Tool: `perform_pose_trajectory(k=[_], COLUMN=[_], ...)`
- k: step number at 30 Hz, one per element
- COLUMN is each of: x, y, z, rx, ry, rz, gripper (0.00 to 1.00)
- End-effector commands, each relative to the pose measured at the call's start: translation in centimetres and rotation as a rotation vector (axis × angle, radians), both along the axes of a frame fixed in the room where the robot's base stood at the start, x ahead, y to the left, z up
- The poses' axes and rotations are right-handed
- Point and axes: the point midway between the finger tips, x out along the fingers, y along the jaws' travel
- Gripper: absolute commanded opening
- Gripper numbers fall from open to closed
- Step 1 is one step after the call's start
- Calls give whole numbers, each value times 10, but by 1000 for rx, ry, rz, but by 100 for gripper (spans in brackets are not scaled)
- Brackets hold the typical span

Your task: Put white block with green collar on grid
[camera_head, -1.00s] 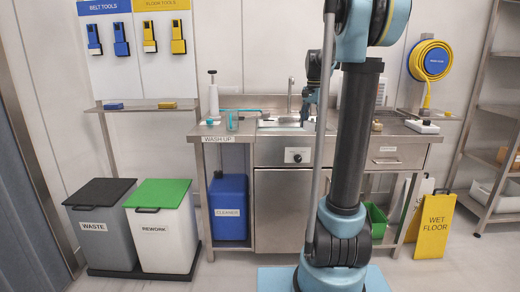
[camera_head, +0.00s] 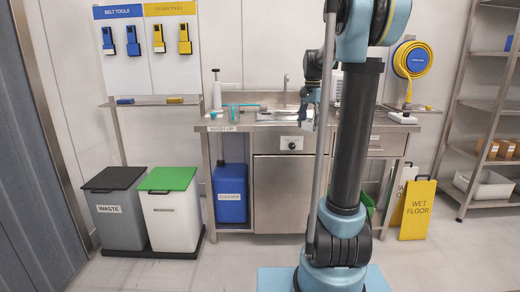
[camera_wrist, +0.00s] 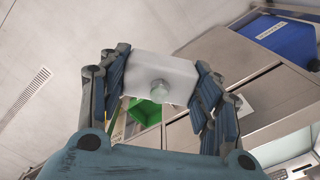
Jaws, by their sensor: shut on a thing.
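In the wrist view, my gripper (camera_wrist: 160,78) is shut on a white block (camera_wrist: 178,68), with ribbed finger pads pressed on its left and right ends. I cannot make out a clear green collar. In the head view, my gripper (camera_head: 306,108) hangs in front of the sink counter, partly behind my own arm, and the block cannot be clearly told there. I cannot identify a grid in either view.
A steel sink counter (camera_head: 258,128) stands ahead, with a blue cleaner container (camera_head: 230,180) below. Waste (camera_head: 115,215) and rework (camera_head: 170,215) bins stand at left. A yellow wet-floor sign (camera_head: 417,212) and steel shelving (camera_head: 490,108) are at right. The front floor is clear.

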Motion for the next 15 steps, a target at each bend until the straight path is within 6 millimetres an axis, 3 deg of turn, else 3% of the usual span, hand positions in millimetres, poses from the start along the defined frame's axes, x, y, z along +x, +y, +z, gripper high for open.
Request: perform_pose_trajectory(k=[11,15], x=[32,46], y=[-5,-1], z=[-51,-80], rx=[0,1], ry=[2,0], rz=[170,274], gripper=[32,32])
